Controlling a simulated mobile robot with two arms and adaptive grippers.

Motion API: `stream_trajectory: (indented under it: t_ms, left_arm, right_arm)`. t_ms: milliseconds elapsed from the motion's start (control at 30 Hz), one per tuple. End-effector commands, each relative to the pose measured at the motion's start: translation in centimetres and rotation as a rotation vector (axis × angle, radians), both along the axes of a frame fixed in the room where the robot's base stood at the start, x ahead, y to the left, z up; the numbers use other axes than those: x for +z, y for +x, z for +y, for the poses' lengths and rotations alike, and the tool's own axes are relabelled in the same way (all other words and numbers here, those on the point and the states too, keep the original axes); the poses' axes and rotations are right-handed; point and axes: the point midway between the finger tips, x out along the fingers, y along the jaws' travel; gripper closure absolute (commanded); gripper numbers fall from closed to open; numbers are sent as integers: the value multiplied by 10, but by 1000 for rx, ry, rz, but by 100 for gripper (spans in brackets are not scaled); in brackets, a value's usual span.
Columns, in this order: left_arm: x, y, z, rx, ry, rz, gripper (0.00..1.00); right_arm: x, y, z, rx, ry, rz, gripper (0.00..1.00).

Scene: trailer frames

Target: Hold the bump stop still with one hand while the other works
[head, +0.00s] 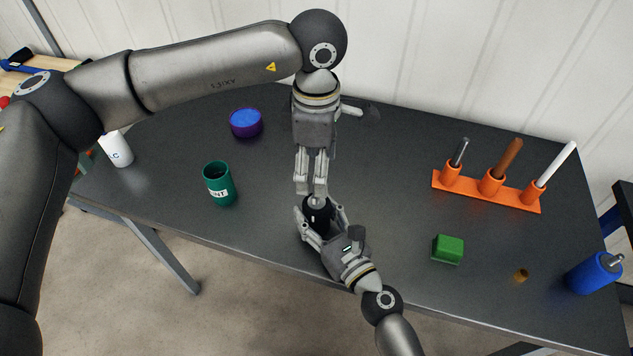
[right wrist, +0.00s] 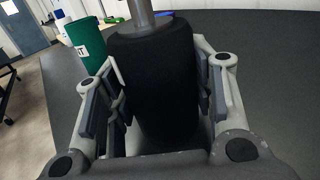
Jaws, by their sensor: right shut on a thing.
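The bump stop (head: 318,212) is a black cylinder with a grey stud on top, near the table's front edge. My right gripper (head: 320,218) is shut around its sides. In the right wrist view, the bump stop (right wrist: 158,85) stands between the two fingers (right wrist: 160,100), and its stud runs out of the top of the picture. My left gripper (head: 311,188) points down just above the stud, its fingers close together. Whether they touch or grip the stud is hard to see.
On the dark table (head: 390,185) are a green cup (head: 219,187), a purple-blue round container (head: 246,123), a white container (head: 117,150), an orange rack (head: 470,191) with tools, a green block (head: 447,250), a small brass piece (head: 521,275) and a blue cylinder (head: 592,275).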

Motion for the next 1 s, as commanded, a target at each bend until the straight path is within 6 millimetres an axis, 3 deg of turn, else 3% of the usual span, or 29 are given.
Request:
stream_trajectory:
  t_ms: [100,233,600,633,700,833,1000]
  left_arm:
    - [23,0,0,-1,0,-2,33]
    - [40,0,0,0,0,-1,33]
    - [48,0,0,-1,1,1,33]
    - [48,0,0,-1,1,1,33]
    - [48,0,0,-1,1,1,33]
    - [48,0,0,-1,1,1,33]
    - [48,0,0,-1,1,1,33]
  right_arm:
    - [0,0,0,0,0,0,78]
    - [0,0,0,0,0,0,78]
    - [0,0,0,0,0,0,78]
    - [0,0,0,0,0,0,49]
    - [0,0,0,0,0,0,40]
    - [0,0,0,0,0,0,25]
    - [0,0,0,0,0,0,25]
